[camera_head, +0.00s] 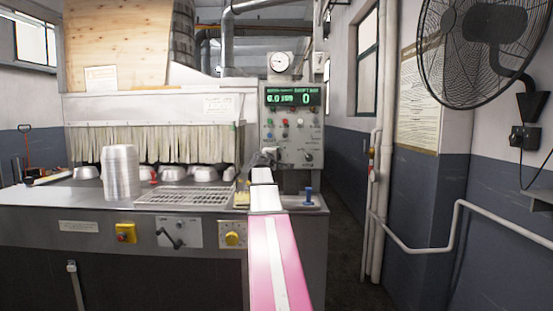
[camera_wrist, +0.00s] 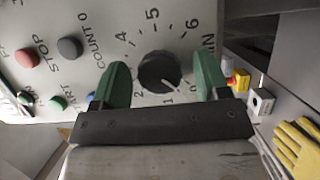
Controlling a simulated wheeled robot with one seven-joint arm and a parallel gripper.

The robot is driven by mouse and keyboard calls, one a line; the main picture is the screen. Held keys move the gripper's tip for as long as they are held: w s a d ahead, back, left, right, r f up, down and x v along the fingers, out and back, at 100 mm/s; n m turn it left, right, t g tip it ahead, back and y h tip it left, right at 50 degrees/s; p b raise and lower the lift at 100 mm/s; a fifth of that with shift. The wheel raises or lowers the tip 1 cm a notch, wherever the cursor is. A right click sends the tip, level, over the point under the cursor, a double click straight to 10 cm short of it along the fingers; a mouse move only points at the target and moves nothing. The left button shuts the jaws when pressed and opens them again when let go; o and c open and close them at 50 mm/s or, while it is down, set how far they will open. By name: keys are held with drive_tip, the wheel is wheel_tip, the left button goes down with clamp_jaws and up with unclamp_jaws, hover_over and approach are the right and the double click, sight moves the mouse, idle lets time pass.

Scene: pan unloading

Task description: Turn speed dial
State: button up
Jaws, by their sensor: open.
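In the wrist view a round black dial (camera_wrist: 160,72) with a white pointer mark sits on a light grey panel. Printed numbers circle it, and the pointer aims between the 1 and the 0. My gripper (camera_wrist: 163,82) is open, its two green fingers on either side of the dial in the picture. I cannot tell whether they touch it. In the head view my gripper (camera_head: 268,154) is in front of the lower part of the control panel (camera_head: 290,100). A small dark knob (camera_head: 309,157) shows at the panel's lower right.
Red (camera_wrist: 27,55) and dark (camera_wrist: 70,47) buttons lie left of the dial. A stack of metal pans (camera_head: 121,172) stands on the machine counter at left. A yellow dial (camera_head: 233,234) is on the machine front. A wall fan (camera_head: 480,45) hangs at right.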

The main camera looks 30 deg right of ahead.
drive_tip(key=shift+c, duration=0.3)
drive_tip(key=c, duration=0.8)
drive_tip(key=shift+c, duration=0.2)
